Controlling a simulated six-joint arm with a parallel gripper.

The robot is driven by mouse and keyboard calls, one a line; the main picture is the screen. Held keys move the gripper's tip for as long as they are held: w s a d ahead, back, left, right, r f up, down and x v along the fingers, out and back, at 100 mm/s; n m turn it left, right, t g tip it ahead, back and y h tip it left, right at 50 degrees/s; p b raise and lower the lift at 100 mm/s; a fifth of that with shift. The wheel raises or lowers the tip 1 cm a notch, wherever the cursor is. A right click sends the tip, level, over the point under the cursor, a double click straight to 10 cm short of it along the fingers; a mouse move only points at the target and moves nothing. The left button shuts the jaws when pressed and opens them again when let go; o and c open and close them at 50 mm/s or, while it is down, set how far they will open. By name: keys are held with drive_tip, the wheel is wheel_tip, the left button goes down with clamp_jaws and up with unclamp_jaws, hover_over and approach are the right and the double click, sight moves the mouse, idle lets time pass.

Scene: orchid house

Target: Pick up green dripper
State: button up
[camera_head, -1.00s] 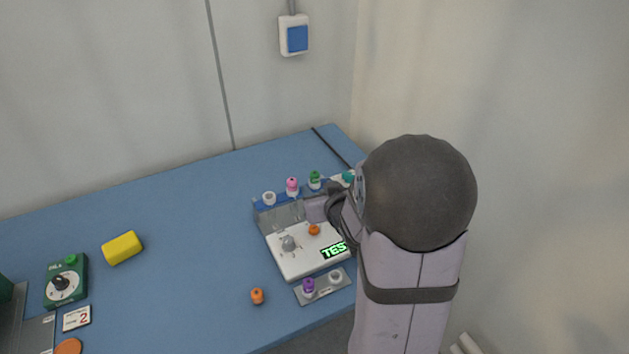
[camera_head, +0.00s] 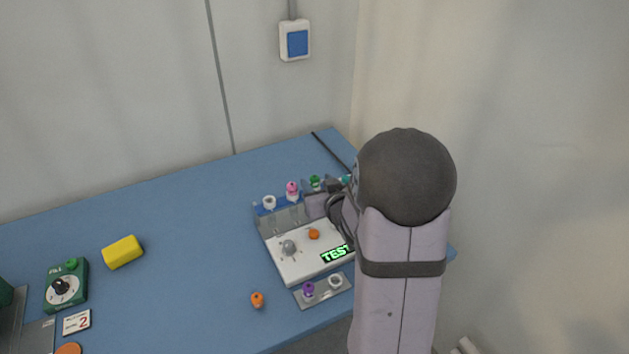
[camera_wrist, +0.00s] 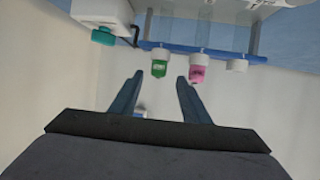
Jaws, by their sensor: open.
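The green dripper (camera_head: 315,182) sits in the blue rack at the back of the white test device. In the wrist view the green dripper (camera_wrist: 159,68) is just beyond my fingertips, nearly in line with the gap between them and nearer the left finger. My gripper (camera_wrist: 158,78) is open and empty. In the head view my arm hides most of the gripper, which is close to the rack's right end. A pink dripper (camera_head: 292,189) stands in the rack left of the green one; in the wrist view it (camera_wrist: 197,74) is near the tip of the right finger.
A white-topped holder (camera_head: 269,202) fills the rack's left end, and a teal piece (camera_wrist: 103,36) is beside the rack. A purple dripper (camera_head: 308,289) stands on a grey plate in front.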

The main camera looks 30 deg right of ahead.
sight(316, 179)
drive_tip(key=shift+p+x, duration=0.6)
drive_tip(key=shift+x, duration=1.75)
drive_tip(key=shift+d, duration=0.15)
drive_tip(key=shift+s, duration=0.1)
clamp_jaws()
